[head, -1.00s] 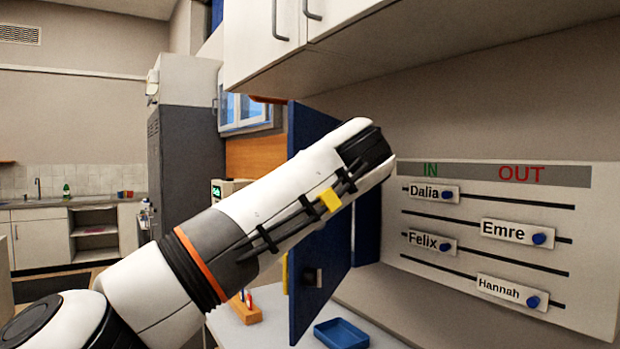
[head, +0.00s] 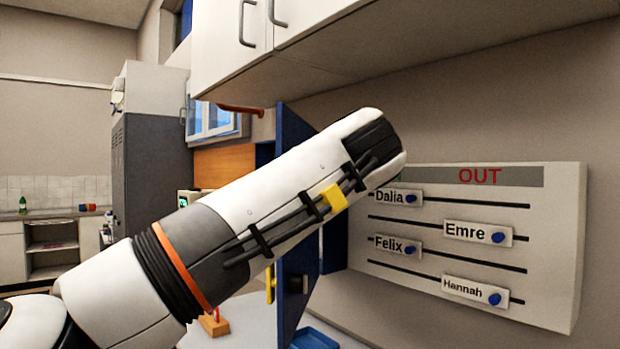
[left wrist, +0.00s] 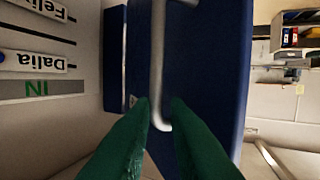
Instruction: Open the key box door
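The blue key box (head: 335,245) is on the wall beside the name board, largely hidden behind my left arm. Its blue door (head: 290,125) stands out from the wall, swung open; the arm covers its middle. In the left wrist view, the door (left wrist: 215,60) carries a pale bar handle (left wrist: 157,50). My left gripper's green fingers (left wrist: 161,104) are apart, one on each side of the handle's end. I cannot tell whether they touch it. In the head view this gripper is hidden behind the arm. My right gripper is not in view.
The in/out board (head: 470,250) with name tags is on the wall right of the box. White cupboards (head: 225,40) hang above. A blue tray (head: 315,338) lies on the counter below the door. A grey locker (head: 150,170) stands behind at left.

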